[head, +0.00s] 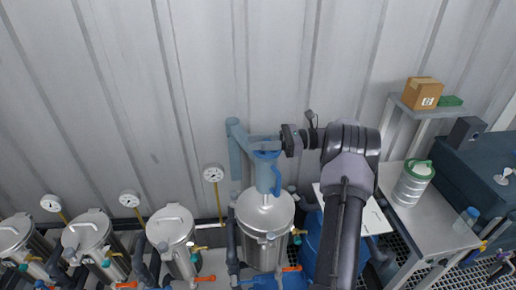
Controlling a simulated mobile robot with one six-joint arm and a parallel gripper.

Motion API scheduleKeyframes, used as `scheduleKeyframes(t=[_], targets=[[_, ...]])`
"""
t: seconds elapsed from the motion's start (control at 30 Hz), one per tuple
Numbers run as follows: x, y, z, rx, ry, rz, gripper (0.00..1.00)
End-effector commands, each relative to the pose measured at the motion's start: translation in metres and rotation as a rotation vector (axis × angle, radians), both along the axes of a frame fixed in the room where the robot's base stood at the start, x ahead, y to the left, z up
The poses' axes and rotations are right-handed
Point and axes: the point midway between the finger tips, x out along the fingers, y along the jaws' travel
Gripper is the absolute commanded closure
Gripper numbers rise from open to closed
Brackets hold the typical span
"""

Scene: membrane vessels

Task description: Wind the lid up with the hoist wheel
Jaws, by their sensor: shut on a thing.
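The blue hoist (235,145) stands behind a steel vessel (264,247), with an arm reaching right over it. Below the arm end is a blue jug-shaped piece (265,177) with a loop on its right side. The hoist wheel is not clear; it seems to be at the arm end, mostly covered by my jaws. My gripper (268,143) comes from the right and is shut there. The steel lid (264,211) is under the blue piece. It appears on or very near the vessel's rim; I cannot tell whether there is a gap.
Several lidded steel vessels (170,226) stand to the left, with gauges (213,174) and valves. A metal bench (440,210) with a green-topped container (412,184) is at right. A shelf above holds a cardboard box (423,93). The corrugated wall (150,90) is close behind.

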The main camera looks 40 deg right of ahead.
Motion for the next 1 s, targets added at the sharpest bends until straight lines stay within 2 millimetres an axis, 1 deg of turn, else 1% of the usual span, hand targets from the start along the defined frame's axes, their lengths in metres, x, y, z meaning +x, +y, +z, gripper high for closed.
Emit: scheduleKeyframes(t=[0.07, 0.33, 0.87, 0.9, 1.0], targets=[[-0.0001, 0.0006, -0.0022, 0.0, -0.001, 0.037, 1.0], [-0.0022, 0.0022, 0.0006, 0.002, -0.002, 0.122, 1.0], [-0.0029, 0.0025, 0.002, 0.003, -0.003, 0.143, 1.0], [-0.0029, 0.0025, 0.002, 0.003, -0.003, 0.142, 0.7], [-0.0029, 0.0024, 0.0017, 0.003, -0.003, 0.142, 0.52]])
